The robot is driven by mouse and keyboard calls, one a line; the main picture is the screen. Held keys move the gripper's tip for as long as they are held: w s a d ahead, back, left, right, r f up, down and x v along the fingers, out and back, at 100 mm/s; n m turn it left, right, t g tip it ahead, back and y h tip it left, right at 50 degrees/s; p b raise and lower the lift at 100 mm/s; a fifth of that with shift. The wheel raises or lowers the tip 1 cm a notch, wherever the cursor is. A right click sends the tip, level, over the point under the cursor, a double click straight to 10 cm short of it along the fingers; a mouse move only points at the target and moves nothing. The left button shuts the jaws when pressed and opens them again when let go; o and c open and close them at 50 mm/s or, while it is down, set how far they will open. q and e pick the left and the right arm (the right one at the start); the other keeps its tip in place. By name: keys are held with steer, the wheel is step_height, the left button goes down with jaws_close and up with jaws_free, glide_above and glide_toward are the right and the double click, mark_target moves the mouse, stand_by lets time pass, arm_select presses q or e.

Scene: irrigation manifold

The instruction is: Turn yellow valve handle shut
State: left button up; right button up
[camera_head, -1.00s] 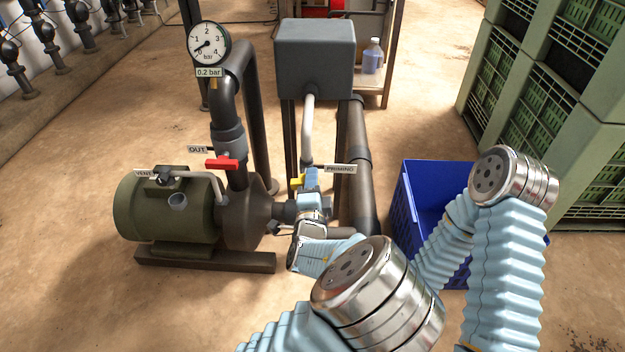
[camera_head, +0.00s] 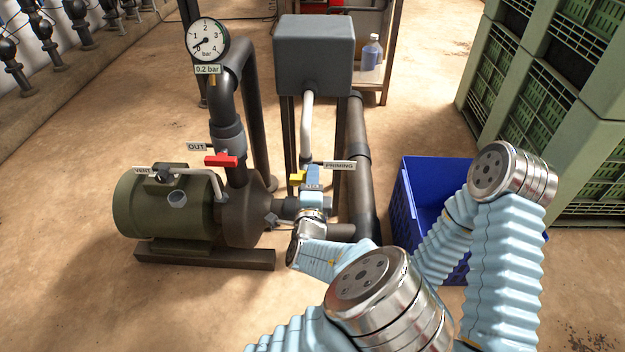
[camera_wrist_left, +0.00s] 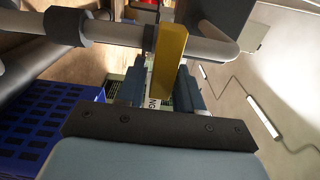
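The yellow valve handle (camera_head: 297,179) is on the thin grey pipe beside the PRIMING tag (camera_head: 339,165), below the grey tank. My left gripper (camera_head: 312,176) is at the handle, just right of it in the head view. In the left wrist view the yellow handle (camera_wrist_left: 169,58) extends from the pipe toward the gap between my two dark fingers (camera_wrist_left: 162,88). The fingers are apart, with the handle nearer the right one; contact cannot be told. My right arm shows at the right, but its gripper is not visible.
A red handle (camera_head: 221,161) sits on the OUT pipe above the green pump (camera_head: 165,207). A gauge (camera_head: 207,41) reads low. A blue crate (camera_head: 404,208) stands right of the thick dark pipe (camera_head: 359,160), with green crates (camera_head: 590,130) stacked beyond. The grey tank (camera_head: 314,55) is above.

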arm_select(q)
steer(key=shift+o, duration=0.8)
steer(key=s+a, duration=0.1)
steer(key=s, duration=1.2)
steer(key=shift+s, duration=0.4)
